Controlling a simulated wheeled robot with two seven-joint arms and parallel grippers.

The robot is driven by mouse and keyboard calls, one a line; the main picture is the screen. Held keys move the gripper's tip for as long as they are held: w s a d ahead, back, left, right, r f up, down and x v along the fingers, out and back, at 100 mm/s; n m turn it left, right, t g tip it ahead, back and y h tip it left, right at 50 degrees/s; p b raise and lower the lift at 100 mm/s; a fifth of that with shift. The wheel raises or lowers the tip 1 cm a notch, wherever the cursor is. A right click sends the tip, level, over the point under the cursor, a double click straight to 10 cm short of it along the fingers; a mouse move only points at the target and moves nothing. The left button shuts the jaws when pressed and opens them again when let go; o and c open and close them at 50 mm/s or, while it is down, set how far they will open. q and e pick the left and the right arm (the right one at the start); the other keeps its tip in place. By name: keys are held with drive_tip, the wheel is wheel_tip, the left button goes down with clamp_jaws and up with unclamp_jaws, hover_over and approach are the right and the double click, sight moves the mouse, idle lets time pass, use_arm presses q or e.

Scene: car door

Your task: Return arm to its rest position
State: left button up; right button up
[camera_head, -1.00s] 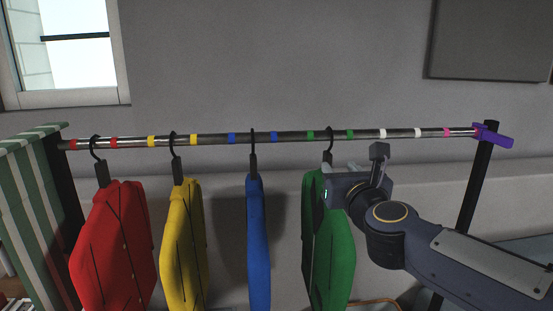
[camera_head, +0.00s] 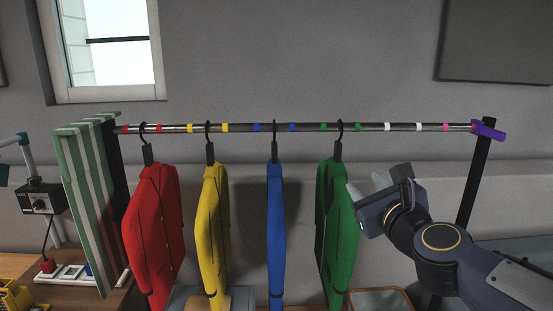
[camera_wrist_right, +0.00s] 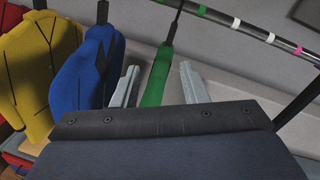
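My right gripper (camera_head: 365,183) is open, with its two grey fingers apart, just right of the green jacket (camera_head: 335,235). In the right wrist view the open fingers (camera_wrist_right: 159,68) show with the green jacket (camera_wrist_right: 155,85) seen between them; nothing looks gripped. Whether the fingertips touch the jacket is unclear. The green jacket hangs by its dark hanger from the rod (camera_head: 370,127), between the green bands and below them. My right arm reaches in from the lower right. My left gripper is not in view.
Blue (camera_head: 275,230), yellow (camera_head: 213,235) and red (camera_head: 152,240) jackets hang to the left. A dark post (camera_head: 475,175) with a purple clamp (camera_head: 488,130) holds the rod's right end. A green-striped panel (camera_head: 92,200) stands at its left end.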

drive_tip(key=s+d+f+n+g, duration=0.1)
drive_tip(key=s+f+n+g, duration=0.5)
drive_tip(key=s+f+n, duration=0.7)
drive_tip(key=s+d+f+n+g+y, duration=0.1)
drive_tip(key=s+f+n+g, duration=0.5)
drive_tip(key=s+f+n, duration=0.7)
drive_tip(key=shift+s+d+f+n, duration=0.25)
drive_tip(key=shift+s+d+n, duration=0.5)
drive_tip(key=shift+s+n, duration=0.45)
